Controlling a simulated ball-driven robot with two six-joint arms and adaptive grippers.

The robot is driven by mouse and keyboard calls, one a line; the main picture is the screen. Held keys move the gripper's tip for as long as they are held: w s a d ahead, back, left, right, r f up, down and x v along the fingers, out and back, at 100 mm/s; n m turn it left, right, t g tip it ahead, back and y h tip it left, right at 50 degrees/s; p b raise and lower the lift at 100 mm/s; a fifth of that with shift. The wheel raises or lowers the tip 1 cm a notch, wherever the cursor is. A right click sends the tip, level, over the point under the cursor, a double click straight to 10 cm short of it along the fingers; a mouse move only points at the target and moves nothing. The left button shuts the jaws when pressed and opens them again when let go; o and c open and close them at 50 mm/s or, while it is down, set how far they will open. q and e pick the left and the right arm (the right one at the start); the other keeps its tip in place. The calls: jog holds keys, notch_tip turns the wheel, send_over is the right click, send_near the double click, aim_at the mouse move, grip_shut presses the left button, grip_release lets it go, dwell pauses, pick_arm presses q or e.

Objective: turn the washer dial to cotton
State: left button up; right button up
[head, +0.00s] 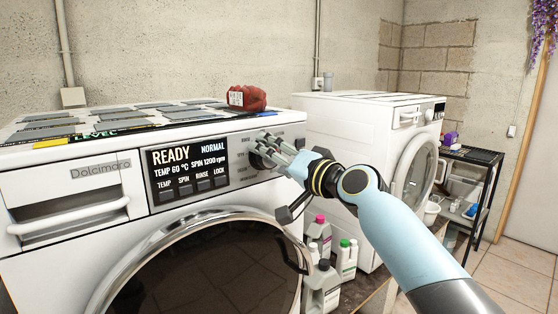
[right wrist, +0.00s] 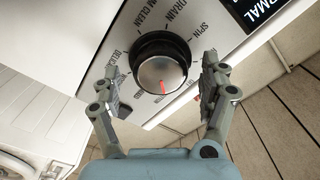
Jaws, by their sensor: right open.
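The washer (head: 90,191) stands at the left in the head view. Its lit display (head: 190,168) reads READY and NORMAL. The round dial (right wrist: 161,73) has a black rim, a silver face and a red mark pointing toward the bottom of the right wrist picture. Labels around it include DRAIN and SPIN; I cannot read a cotton label. My right gripper (head: 273,149) is at the dial, partly covering it in the head view. In the right wrist view its open fingers (right wrist: 160,76) stand either side of the dial, with gaps visible. My left gripper is not in view.
A red bag (head: 246,98) and several flat panels lie on the washer top. A second white machine (head: 345,130) stands to the right. Several bottles (head: 346,260) stand below my right arm. A dark shelf rack (head: 470,155) stands farther right, beside open tiled floor.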

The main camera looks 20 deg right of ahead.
jog(key=v, duration=1.2)
